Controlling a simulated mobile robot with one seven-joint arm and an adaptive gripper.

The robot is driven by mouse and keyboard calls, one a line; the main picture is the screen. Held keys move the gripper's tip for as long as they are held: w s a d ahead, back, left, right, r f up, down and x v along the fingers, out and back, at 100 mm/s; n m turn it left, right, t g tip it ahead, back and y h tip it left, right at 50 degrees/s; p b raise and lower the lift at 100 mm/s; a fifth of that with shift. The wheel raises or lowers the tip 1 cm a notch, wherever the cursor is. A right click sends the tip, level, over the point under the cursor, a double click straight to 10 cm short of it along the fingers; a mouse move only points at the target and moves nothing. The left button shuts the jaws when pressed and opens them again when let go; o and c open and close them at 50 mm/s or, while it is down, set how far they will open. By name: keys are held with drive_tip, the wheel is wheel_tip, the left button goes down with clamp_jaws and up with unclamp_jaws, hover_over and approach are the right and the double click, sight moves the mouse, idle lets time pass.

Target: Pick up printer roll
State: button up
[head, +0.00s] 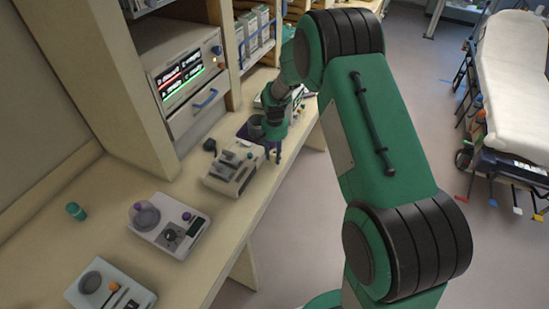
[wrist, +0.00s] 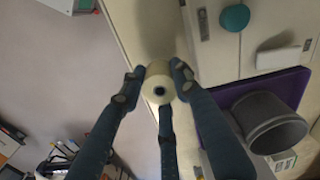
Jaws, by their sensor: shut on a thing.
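The printer roll (wrist: 159,74) is a pale cream cylinder with a dark core hole, seen end-on in the wrist view. My gripper (wrist: 158,82) has its fingers closed around the roll's sides, with a third finger below it. In the head view my gripper (head: 274,155) points down by the counter's front edge, beside a white device. The roll cannot be made out there. I cannot tell whether it touches the counter.
A grey cup (wrist: 270,123) stands on a purple mat (wrist: 291,83) right of my gripper. The white device (head: 236,168) is close by. More devices (head: 169,226) line the counter (head: 223,233). A stretcher (head: 515,75) stands far right; floor between is open.

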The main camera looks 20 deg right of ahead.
drive_tip(key=shift+r, duration=0.8)
drive_tip(key=s+a+r, duration=0.1)
drive_tip(key=s, duration=1.5)
drive_tip(key=shift+a+p, duration=0.15)
drive_tip(key=shift+p, duration=0.2)
